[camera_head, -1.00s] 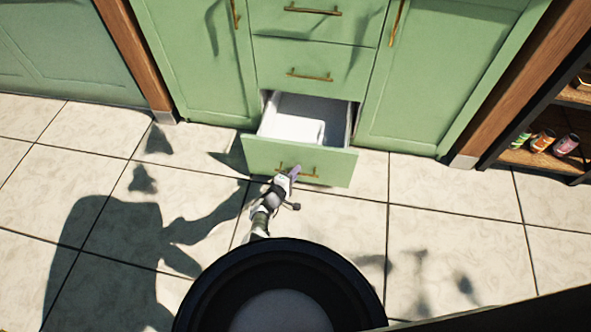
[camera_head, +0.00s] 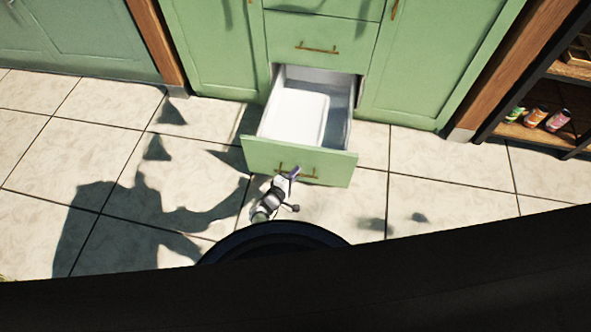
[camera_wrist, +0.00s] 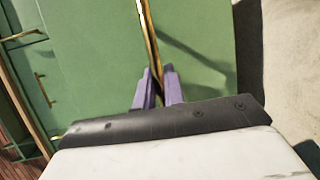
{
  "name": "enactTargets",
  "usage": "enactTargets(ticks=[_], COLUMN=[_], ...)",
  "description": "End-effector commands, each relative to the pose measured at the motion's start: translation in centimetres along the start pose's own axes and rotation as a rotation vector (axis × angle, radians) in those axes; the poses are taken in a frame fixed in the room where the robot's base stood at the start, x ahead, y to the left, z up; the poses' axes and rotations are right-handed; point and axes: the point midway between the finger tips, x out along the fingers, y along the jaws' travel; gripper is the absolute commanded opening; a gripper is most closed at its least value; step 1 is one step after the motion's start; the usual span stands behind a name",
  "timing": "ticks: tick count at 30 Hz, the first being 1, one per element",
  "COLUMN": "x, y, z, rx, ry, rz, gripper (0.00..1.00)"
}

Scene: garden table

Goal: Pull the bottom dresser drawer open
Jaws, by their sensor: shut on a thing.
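The green dresser (camera_head: 205,55) stands ahead of me. Its bottom drawer (camera_head: 255,150) is pulled well out, and its white inside shows, with a pale box-like shape (camera_head: 300,115) in it. A brass bar handle (camera_head: 312,175) runs across the drawer front. My gripper (camera_head: 292,173) is at the left part of this handle. In the wrist view, the purple fingers of my gripper (camera_wrist: 158,88) are shut on the brass handle (camera_wrist: 150,35) against the green front. The exact contact at the fingertips is small and partly hidden.
The drawer above (camera_head: 285,35) is shut. Tiled floor (camera_head: 440,180) lies clear on both sides of the open drawer. A dark shape covers the bottom of the head view.

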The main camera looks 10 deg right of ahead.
Motion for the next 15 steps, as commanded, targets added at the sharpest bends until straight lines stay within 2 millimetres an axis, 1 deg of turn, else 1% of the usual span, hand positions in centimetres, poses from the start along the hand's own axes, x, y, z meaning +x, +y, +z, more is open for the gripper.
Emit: enactTargets(ticks=[14,15], x=[-0.17,-0.16], y=[-0.01,-0.01], z=[0.2,0.2], rx=[0.001,0.001], ry=[-0.003,-0.003], rz=[0.002,0.002], gripper=[0.0,0.13])
